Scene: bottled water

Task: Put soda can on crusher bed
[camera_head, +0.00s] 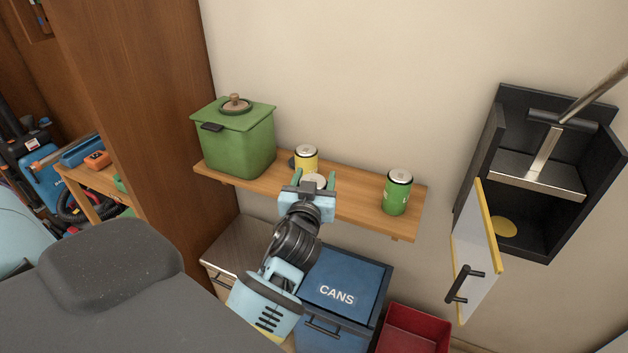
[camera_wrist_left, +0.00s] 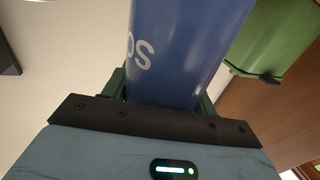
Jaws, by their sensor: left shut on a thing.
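My left gripper (camera_head: 309,178) is over the wooden shelf, shut on a soda can. Only the pale top of this soda can (camera_head: 316,180) shows between the fingers in the head view. In the left wrist view the can (camera_wrist_left: 185,45) is blue with white letters and fills the space between the fingers. The can crusher (camera_head: 486,140) is a black box on the wall at the right, with its door (camera_head: 472,245) swung open. Its bed (camera_head: 502,227) shows a yellow disc at the bottom, with nothing on it. My right gripper is out of view.
A yellow can (camera_head: 306,153) and a green can (camera_head: 397,192) stand on the shelf (camera_head: 355,212). A green lidded box (camera_head: 238,145) is at its left end. Below are a blue CANS bin (camera_head: 345,285) and a red bin (camera_head: 412,330). The crusher's lever (camera_head: 595,92) sticks out at upper right.

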